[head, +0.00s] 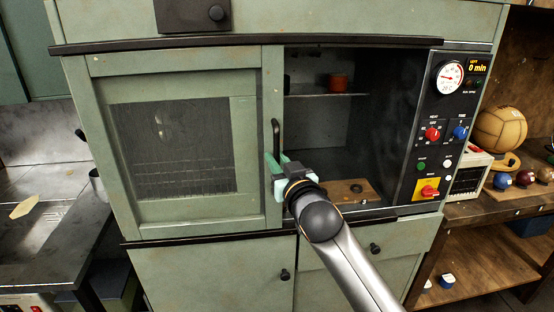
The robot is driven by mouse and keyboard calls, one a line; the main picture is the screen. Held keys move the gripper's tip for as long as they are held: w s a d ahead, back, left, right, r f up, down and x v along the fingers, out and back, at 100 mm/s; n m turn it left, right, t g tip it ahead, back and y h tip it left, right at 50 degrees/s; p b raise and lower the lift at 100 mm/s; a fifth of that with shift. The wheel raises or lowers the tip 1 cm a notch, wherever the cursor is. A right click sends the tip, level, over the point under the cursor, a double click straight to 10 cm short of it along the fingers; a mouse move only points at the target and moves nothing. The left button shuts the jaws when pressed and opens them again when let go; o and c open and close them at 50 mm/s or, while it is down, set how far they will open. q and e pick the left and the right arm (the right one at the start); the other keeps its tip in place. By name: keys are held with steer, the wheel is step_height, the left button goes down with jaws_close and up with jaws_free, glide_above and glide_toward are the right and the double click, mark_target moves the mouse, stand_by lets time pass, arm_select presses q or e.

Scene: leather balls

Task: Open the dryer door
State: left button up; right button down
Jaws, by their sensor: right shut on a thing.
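The dryer (330,40) is a green cabinet that fills the middle of the head view. Its green framed door (245,165) with a dark glass pane covers the left part of the front. The right part of the front is open, and the dark inside shows there. A black upright handle (276,138) sits on the door's right edge. My right gripper (277,170) is shut on the lower part of this handle, and its fingers hide that part. My left gripper is not in view.
A control panel (440,130) stands right of the opening. Balls lie on a wooden bench at right. A metal table (45,220) stands at left.

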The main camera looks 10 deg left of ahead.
steer(key=shift+r, duration=0.1)
steer(key=c, duration=0.8)
jaws_free()
steer(key=shift+c, duration=0.2)
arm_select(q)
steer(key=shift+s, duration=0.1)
arm_select(e)
steer(key=shift+s+d, duration=0.1)
